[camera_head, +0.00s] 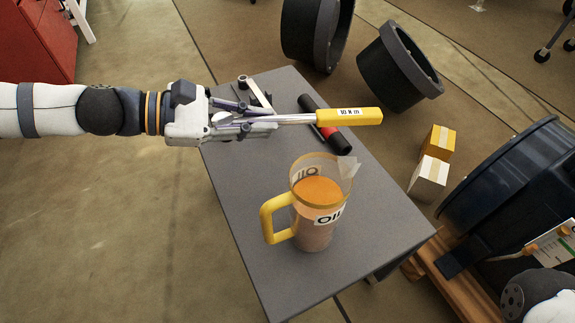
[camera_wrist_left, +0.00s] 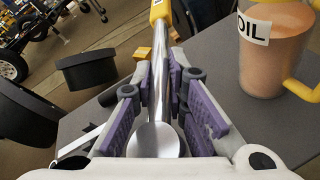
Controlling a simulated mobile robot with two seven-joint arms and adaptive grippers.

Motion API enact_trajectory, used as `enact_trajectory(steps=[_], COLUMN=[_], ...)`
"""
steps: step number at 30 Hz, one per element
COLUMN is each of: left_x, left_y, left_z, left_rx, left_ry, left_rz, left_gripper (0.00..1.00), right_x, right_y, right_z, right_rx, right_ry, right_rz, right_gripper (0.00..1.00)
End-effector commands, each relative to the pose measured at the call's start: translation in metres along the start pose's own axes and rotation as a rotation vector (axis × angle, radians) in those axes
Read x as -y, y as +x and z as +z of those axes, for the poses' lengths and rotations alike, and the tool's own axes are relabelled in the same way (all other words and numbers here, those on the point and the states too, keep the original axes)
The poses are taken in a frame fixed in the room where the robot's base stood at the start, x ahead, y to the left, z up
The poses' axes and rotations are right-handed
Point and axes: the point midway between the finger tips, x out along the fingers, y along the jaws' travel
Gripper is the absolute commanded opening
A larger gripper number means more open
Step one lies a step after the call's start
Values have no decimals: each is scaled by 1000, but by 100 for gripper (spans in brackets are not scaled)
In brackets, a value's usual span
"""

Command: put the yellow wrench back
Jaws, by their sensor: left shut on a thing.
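The yellow wrench (camera_head: 350,117) has a yellow handle marked "10 N m" and a silver shaft. My left gripper (camera_head: 258,119) is shut on its silver end, above the far part of the grey table (camera_head: 365,215). The handle points right, away from the gripper. In the left wrist view the wrench (camera_wrist_left: 160,75) runs forward between the purple finger pads of the left gripper (camera_wrist_left: 165,95), its round head close to the palm. My right gripper is not in view.
A red and black tool (camera_head: 335,138) lies on the table under the wrench. A pale tool (camera_head: 256,92) lies at the table's far end. An oil jug (camera_head: 312,235) with a yellow handle stands nearer. Black cylinders (camera_head: 395,75) and small boxes (camera_head: 428,178) are beyond the table.

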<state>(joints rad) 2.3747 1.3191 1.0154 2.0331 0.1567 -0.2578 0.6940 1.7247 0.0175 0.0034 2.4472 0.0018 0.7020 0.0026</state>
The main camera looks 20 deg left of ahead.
Motion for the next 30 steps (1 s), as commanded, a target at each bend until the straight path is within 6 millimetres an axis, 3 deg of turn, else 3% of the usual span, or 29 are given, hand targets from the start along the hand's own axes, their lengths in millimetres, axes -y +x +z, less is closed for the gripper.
enact_trajectory(steps=[1,7,13,21,30], left_x=[3,5,24,41,40], left_y=[8,16,31,44,44], left_z=[-14,-26,-69,-105,-103], left_rx=[1,4,1,2,4], left_ry=[-4,0,-4,-2,3], left_rz=[-3,-2,-4,-2,0], left_gripper=[0,0,0,0,0], right_x=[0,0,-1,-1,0], right_y=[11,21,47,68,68], right_z=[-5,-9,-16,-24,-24], right_rx=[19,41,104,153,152], right_ry=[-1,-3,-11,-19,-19], right_rz=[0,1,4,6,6], right_gripper=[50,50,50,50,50])
